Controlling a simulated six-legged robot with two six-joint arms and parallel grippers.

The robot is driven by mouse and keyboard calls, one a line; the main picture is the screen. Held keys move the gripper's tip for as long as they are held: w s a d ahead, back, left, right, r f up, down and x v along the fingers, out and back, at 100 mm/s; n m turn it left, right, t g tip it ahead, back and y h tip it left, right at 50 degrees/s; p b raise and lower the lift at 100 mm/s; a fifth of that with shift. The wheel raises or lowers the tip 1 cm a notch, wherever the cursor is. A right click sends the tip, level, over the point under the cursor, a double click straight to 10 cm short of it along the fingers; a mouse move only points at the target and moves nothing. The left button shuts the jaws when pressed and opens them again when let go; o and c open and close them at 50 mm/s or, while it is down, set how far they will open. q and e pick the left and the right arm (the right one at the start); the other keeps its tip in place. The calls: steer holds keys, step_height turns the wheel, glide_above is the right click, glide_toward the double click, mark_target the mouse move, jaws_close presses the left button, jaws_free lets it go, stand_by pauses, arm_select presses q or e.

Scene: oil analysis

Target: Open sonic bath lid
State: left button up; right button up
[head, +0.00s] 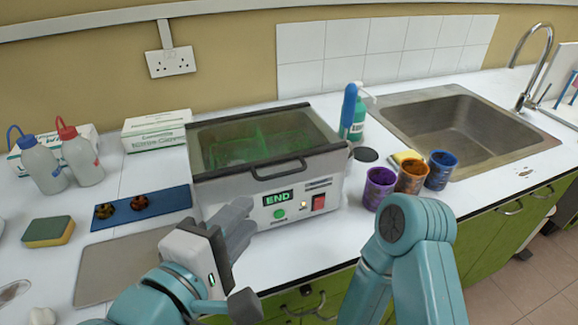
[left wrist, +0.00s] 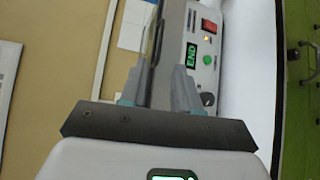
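The sonic bath (head: 235,200) is a grey-white box on the counter, with a lit green END display, a green button and a red switch. Its see-through, dark-edged lid (head: 215,174) lies shut on top, and green shows through it. The dark lid handle (head: 280,172) is at the front edge. My left gripper (head: 243,215) is in front of the bath's front left, below the handle. Its fingers (left wrist: 160,90) are apart with nothing seen between them but the bath behind. Whether they touch the bath I cannot tell. My right arm is at the lower right; its gripper is out of view.
A blue-capped bottle (head: 352,112) stands close to the bath's right side. Purple (head: 379,188), orange (head: 411,176) and blue (head: 440,170) beakers stand further right, before the sink (head: 470,135). A blue tray (head: 165,203) and a sponge (head: 48,231) lie at left.

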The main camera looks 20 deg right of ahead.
mark_target(283, 175)
arm_select(q)
steer(key=p+x, duration=0.2)
steer(key=x, duration=1.2)
steer(key=shift+w, duration=0.25)
steer(key=shift+c, duration=0.3)
jaws_close()
